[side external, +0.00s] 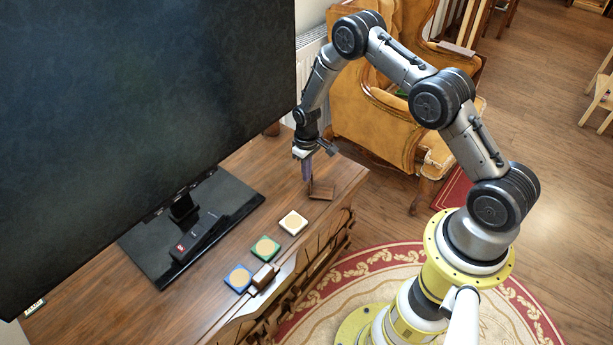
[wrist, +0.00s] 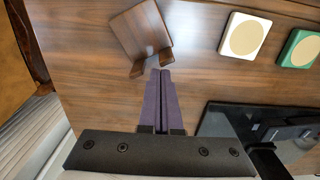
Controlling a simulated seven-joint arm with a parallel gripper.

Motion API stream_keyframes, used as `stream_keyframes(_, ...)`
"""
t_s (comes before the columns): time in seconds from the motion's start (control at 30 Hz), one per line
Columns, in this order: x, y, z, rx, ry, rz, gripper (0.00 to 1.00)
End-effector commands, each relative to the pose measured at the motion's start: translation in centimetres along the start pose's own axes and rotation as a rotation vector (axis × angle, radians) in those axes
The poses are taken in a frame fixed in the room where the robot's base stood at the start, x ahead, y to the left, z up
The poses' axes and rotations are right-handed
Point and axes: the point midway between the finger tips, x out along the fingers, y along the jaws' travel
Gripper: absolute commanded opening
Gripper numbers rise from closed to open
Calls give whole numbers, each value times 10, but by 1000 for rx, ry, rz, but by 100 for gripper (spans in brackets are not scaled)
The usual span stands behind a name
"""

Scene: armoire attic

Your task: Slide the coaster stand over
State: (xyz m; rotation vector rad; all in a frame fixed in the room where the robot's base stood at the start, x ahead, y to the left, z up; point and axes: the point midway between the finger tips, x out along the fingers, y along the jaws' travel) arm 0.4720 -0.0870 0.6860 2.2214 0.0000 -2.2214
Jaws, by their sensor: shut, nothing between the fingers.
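The coaster stand (side external: 321,190) is a small dark brown wooden piece on the cabinet top near its far right end. In the wrist view the stand (wrist: 145,32) shows at the upper middle, with a flat board and short raised parts. My gripper (side external: 308,178) points down just beside the stand. Its purple fingers (wrist: 162,72) are together and empty, with their tips close to the stand's near edge. I cannot tell whether they touch it. Three square coasters lie in a row: white (side external: 293,223), green (side external: 265,249) and blue (side external: 238,279).
A large television (side external: 150,110) stands on a black base (side external: 160,255) at the left of the cabinet top (side external: 95,300). A black remote (side external: 195,243) lies on that base. A small wooden block (side external: 263,276) is beside the blue coaster. A yellow armchair (side external: 375,120) stands behind the cabinet.

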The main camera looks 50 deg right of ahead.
Motion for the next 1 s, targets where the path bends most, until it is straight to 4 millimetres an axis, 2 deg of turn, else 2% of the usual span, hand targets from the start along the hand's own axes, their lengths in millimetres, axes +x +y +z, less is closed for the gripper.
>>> stream_keyframes(0.2,-43,0,-1,0,5,1,0)
stream_keyframes(0.33,-64,0,0,0,2,0,0)
stream_keyframes(0.5,-80,0,0,2,1,0,0)
stream_keyframes(0.63,-84,-2,7,57,-31,-6,0)
stream_keyframes(0.73,-94,0,-5,178,-59,-18,0)
stream_keyframes(0.87,-96,20,-28,406,-119,-41,0)
stream_keyframes(1.0,-87,57,-49,646,-182,-70,0)
